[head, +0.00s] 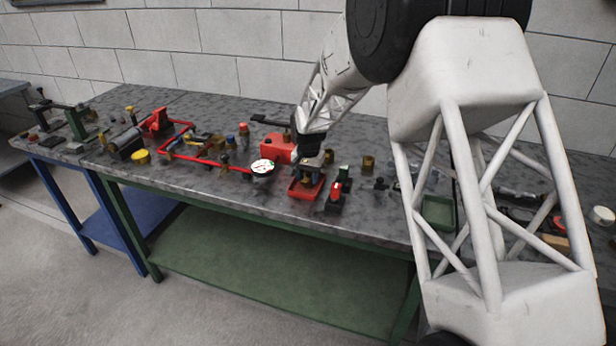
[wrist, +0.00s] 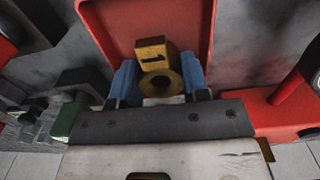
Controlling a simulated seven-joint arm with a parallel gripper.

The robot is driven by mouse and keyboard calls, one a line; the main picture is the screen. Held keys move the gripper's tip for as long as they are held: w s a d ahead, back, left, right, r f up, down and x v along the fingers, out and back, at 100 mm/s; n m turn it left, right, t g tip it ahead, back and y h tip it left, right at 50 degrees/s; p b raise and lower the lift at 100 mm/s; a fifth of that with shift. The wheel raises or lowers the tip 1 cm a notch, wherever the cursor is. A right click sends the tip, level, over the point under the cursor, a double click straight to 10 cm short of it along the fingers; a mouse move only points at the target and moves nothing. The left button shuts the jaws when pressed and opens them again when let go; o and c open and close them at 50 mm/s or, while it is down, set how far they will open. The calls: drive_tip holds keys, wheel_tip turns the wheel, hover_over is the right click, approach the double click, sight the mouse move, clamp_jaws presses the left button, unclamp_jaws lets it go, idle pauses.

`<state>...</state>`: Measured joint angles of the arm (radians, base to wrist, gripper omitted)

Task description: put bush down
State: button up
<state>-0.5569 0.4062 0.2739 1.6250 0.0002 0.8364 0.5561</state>
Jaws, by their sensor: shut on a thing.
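The bush is a brass-yellow ring with a square tab marked "1" (wrist: 155,62). In the wrist view it sits between the two blue fingertips of my gripper (wrist: 160,84), which is shut on it. Behind it lies a red tray (wrist: 125,25); the bush is over or in this tray, and I cannot tell whether it touches the tray's floor. In the head view my gripper (head: 308,165) points down at the small red tray (head: 297,192) near the table's front edge. The bush is small and mostly hidden there.
A red block (head: 278,148) stands behind my gripper. A red and black device (head: 338,192) stands right of the tray. A white dial gauge (head: 262,167) and red pipework (head: 200,160) lie to the left. A green tray (head: 438,212) is farther right.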

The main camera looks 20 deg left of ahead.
drive_tip(key=shift+f, duration=0.1)
drive_tip(key=o, duration=1.1)
wheel_tip(320, 180, up, 12)
drive_tip(key=shift+r, duration=0.15)
idle(1.0)
